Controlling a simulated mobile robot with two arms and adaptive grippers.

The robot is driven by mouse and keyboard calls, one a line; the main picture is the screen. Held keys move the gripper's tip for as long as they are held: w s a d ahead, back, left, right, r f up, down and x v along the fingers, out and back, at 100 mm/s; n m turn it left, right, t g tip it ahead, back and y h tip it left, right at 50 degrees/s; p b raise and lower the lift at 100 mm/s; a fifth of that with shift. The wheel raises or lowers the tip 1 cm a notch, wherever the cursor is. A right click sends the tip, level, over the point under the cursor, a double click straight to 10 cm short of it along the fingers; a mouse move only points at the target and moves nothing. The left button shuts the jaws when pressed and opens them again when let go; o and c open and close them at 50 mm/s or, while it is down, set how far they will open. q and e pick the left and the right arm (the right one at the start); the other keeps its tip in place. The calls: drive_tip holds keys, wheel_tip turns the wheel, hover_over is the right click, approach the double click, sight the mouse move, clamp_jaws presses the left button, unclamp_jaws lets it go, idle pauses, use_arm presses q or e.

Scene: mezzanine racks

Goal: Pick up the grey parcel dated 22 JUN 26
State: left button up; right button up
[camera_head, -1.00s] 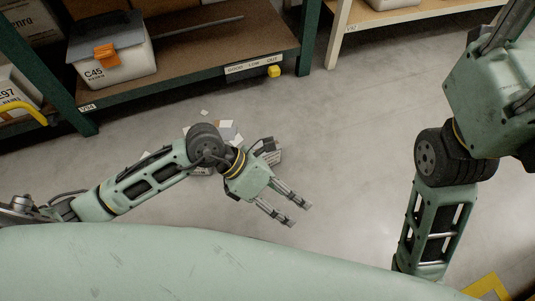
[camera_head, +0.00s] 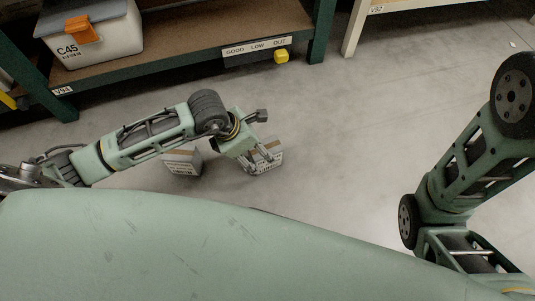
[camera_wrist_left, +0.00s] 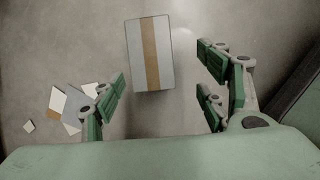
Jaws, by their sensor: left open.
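A grey parcel (camera_head: 268,167) with a brown tape stripe and printing on its side sits on the floor below my left gripper (camera_head: 263,159). In the left wrist view the parcel (camera_wrist_left: 135,50) shows from above, between and ahead of the fingers. My left gripper (camera_wrist_left: 160,78) is open, with nothing between its fingers, and it looks apart from the parcel. A second, similar parcel (camera_head: 183,162) stands to the left, partly hidden by my left arm. The print on both is too small to read as a date. My right gripper is out of view.
Pale flat scraps (camera_wrist_left: 68,112) lie on the floor left of the parcel in the wrist view. A green-framed rack (camera_head: 160,62) holds a grey C45 bin (camera_head: 105,42) with an orange latch. Open floor lies to the right.

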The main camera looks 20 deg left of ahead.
sight(273, 144)
use_arm(q)
drive_tip(key=shift+w+f+b, duration=0.25)
drive_tip(key=shift+f+b, duration=0.2)
drive_tip(key=shift+f, duration=0.4)
drive_tip(key=shift+b+x, duration=0.85)
drive_tip(key=shift+x, duration=0.3)
drive_tip(key=b+x, duration=0.5)
drive_tip(key=shift+w+a, duration=0.1)
drive_tip(key=shift+w, duration=0.3)
drive_tip(key=shift+r, duration=0.15)
drive_tip(key=c, duration=1.5)
